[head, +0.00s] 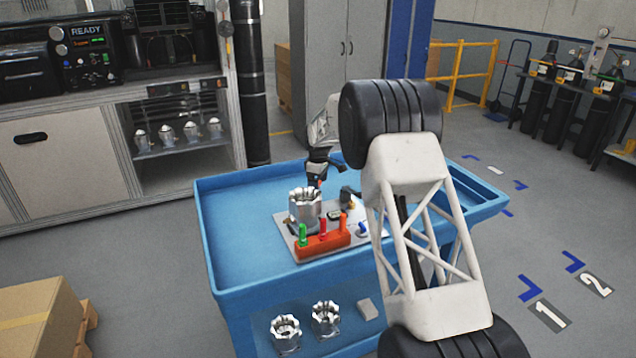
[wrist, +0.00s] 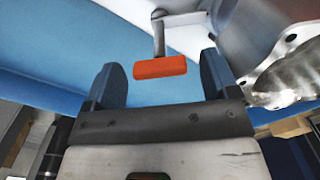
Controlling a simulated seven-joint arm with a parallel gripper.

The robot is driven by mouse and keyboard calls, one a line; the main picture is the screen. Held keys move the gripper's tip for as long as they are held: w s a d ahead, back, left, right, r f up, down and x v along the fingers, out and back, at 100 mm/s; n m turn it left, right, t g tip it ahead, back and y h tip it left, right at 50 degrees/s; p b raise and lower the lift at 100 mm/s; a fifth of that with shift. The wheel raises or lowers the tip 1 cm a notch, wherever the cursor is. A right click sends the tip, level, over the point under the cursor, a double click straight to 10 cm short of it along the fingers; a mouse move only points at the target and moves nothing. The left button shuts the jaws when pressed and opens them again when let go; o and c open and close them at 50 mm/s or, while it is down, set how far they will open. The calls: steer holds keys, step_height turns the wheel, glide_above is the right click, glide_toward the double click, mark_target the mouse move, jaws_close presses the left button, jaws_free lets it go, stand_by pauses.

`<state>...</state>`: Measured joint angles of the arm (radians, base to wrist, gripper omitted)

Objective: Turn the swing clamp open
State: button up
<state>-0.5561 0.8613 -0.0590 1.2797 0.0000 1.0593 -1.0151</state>
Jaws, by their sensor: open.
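The swing clamp shows in the wrist view as an orange bar-shaped handle (wrist: 160,68) on a grey metal arm (wrist: 159,38). My gripper (wrist: 161,78) is open, with one dark finger on each side of the handle. Gaps show between the handle and both fingers in this view; depth is hard to judge. In the head view my gripper (head: 317,176) points down just behind and above the silver machined housing (head: 305,212). The housing also shows at the right in the wrist view (wrist: 290,78). The clamp's base is hidden.
The housing stands on a light plate on the blue cart (head: 235,225). A red-orange block (head: 322,245) with green, red and orange upright handles stands in front of it. A small dark part (head: 347,192) is to the right. The cart top's left side is clear.

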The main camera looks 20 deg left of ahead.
steer(key=shift+c, duration=0.5)
steer(key=c, duration=0.8)
steer(key=shift+m, duration=0.4)
steer(key=m, duration=0.4)
steer(key=shift+m, duration=2.1)
